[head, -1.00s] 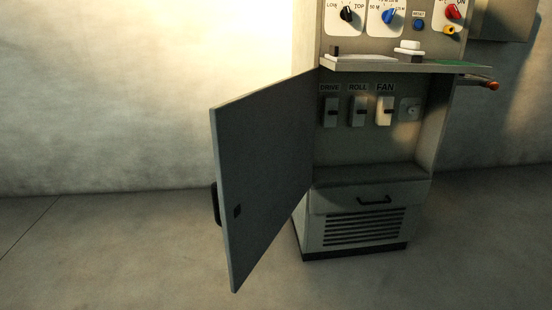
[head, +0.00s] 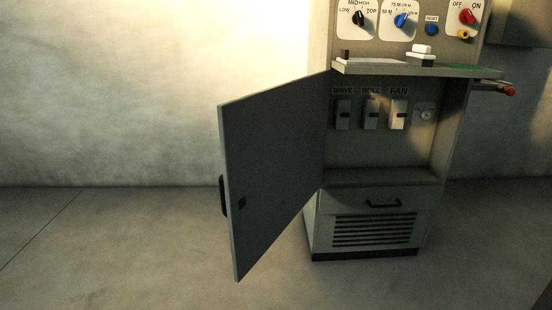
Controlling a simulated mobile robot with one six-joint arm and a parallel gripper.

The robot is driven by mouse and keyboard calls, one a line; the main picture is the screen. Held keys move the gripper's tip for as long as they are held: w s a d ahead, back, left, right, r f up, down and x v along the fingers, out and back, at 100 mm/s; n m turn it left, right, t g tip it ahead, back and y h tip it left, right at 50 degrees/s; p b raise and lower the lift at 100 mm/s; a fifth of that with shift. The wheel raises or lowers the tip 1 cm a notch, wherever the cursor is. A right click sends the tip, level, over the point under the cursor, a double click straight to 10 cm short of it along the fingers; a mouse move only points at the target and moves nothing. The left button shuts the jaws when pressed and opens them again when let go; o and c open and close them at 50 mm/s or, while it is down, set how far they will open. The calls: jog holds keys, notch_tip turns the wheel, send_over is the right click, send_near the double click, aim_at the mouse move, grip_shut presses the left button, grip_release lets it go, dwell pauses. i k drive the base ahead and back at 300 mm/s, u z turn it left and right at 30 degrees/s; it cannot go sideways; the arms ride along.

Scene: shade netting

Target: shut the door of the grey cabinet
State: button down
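The grey cabinet (head: 318,212) stands against the wall, right of centre in the head view. Its door (head: 275,170) is hinged on the left side and swung wide open toward me, its inner face showing. A dark handle (head: 222,196) juts from the outer face near the free edge, and a small dark latch (head: 242,203) sits on the inner face. Inside the open compartment are switches labelled DRIVE (head: 342,114), ROLL (head: 371,115) and FAN (head: 398,115). My gripper is not in view.
A shelf (head: 375,68) with a white block (head: 421,54) juts out above the compartment. Knobs fill the panel above. A drawer (head: 345,201) and vent (head: 372,231) are below. A red-tipped lever (head: 508,91) sticks out at right. The floor (head: 120,250) left of the door is clear.

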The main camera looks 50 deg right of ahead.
aim_at(273, 139)
jog(key=u, duration=0.4)
jog(key=i, duration=1.15)
jog(key=u, duration=0.95)
jog(key=k, duration=0.15)
jog(key=z, duration=3.25)
